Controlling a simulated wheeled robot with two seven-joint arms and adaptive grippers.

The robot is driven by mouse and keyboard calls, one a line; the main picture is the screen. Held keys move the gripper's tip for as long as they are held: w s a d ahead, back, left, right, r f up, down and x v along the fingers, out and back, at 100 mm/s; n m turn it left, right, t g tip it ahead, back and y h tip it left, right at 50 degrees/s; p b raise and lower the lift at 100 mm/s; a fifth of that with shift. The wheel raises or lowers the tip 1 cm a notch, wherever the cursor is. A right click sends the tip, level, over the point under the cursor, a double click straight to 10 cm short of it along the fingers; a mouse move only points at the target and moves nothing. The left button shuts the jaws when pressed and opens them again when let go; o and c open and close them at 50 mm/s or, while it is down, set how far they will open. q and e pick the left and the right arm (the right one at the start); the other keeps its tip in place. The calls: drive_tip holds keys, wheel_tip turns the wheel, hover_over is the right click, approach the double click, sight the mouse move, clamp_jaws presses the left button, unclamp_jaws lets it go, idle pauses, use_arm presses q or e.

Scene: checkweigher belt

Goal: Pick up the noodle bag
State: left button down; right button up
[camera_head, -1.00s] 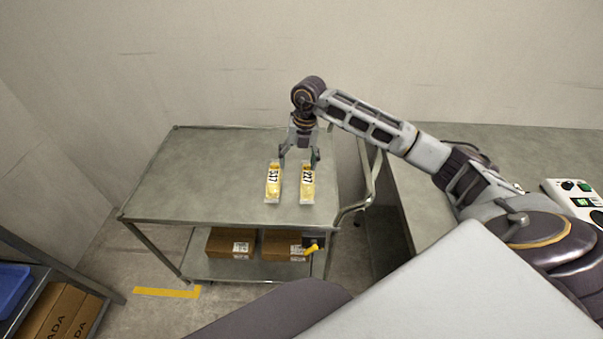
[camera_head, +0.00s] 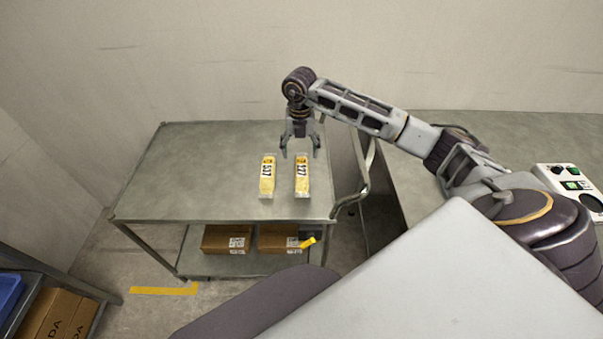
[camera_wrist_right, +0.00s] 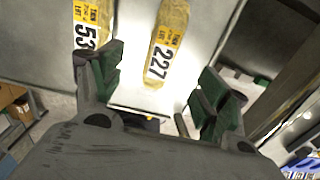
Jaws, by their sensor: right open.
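Two yellow noodle bags with number labels lie on the grey cart top (camera_head: 200,170). The left bag (camera_head: 267,178) reads 537 in the head view, and the right bag (camera_head: 302,178) reads 227. In the right wrist view the 227 bag (camera_wrist_right: 166,45) lies between my finger directions, and the other bag (camera_wrist_right: 93,22) is at the upper left, partly cut off. My right gripper (camera_head: 300,153) is open and empty, just behind the bags in the head view, with its fingers (camera_wrist_right: 160,88) spread. Its height above the cart top is hard to judge. My left gripper is out of view.
Two brown boxes (camera_head: 228,239) sit on the cart's lower shelf. A grey bench with a control box (camera_head: 571,187) stands at the right, beyond the cart's handle (camera_head: 366,180). The left part of the cart top is bare.

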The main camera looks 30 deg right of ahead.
sight(302, 168)
wheel_tip(302, 168, down, 5)
drive_tip(key=shift+r, duration=0.2)
drive_tip(key=shift+f, duration=0.7)
drive_tip(key=shift+s+d+f+p, duration=0.1)
drive_tip(key=shift+f+p, duration=0.2)
drive_tip(key=shift+f, duration=0.6)
drive_tip(key=shift+s+d+f+p, duration=0.1)
drive_tip(key=shift+f+p, duration=0.15)
drive_tip(key=shift+f, duration=0.65)
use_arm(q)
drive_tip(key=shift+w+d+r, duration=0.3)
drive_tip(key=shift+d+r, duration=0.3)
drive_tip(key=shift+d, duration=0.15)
use_arm(e)
drive_tip(key=shift+f, duration=0.75)
drive_tip(key=shift+w, duration=0.1)
drive_tip(key=c, duration=1.3)
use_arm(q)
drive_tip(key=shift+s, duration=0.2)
use_arm(e)
drive_tip(key=shift+r, duration=0.1)
